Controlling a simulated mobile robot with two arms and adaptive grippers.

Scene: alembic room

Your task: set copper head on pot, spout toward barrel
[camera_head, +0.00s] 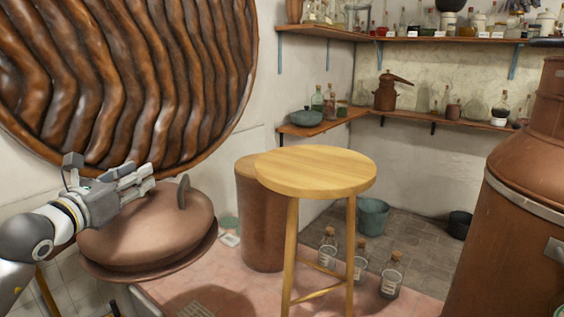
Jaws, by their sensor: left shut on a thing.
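A rounded copper piece (150,232) with a wide rim and an upright loop handle is at the lower left; I take it for the copper head. My left gripper (146,180) is at its top and shut on it; the exact contact is hard to see. No spout shows on it. A large copper vessel (520,200) with a pale band and narrowing top stands at the right edge, partly cut off; it may be the pot. A tall brown cylinder (262,225), possibly the barrel, stands behind the stool. My right gripper is not in view.
A round wooden stool (315,170) with an empty top stands in the middle. Several corked bottles (391,275) and a bucket (372,217) are on the floor. Shelves with jars and a small copper still (385,92) line the back walls. A big ribbed brown oval (120,70) fills the upper left.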

